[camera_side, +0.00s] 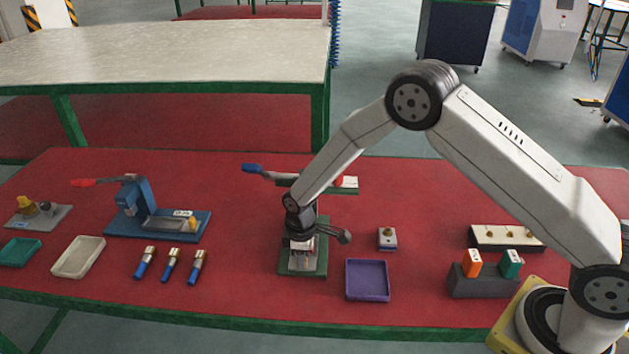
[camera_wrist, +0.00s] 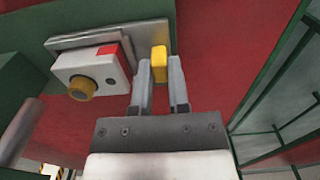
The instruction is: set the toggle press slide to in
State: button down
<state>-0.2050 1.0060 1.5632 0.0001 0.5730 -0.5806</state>
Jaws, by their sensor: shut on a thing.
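A green-based press (camera_side: 317,262) stands mid-table under my arm, with a blue-tipped lever (camera_side: 252,168) behind it that seems to belong to it. My gripper (camera_side: 301,250) points down over this press. In the wrist view my gripper (camera_wrist: 161,82) is shut on a yellow tab (camera_wrist: 159,57), which stands at the edge of a grey metal slide plate (camera_wrist: 115,38). My wrist hides much of the press in the side view, and I cannot tell the slide's position.
A blue press (camera_side: 150,212) with a red-tipped lever stands at left. Several blue-and-silver cylinders (camera_side: 171,265) lie before it. A purple tray (camera_side: 367,281) and a small block with a knob (camera_side: 387,239) are close on the right. Red tabletop is clear between them.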

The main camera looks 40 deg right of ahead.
jog(key=shift+w+d+r, duration=0.1)
jog(key=shift+w+d, duration=1.65)
jog(key=shift+w, duration=0.05)
jog(key=c, duration=0.6)
grip_release()
jog(key=shift+r, duration=3.9)
jog(key=shift+s, duration=0.1)
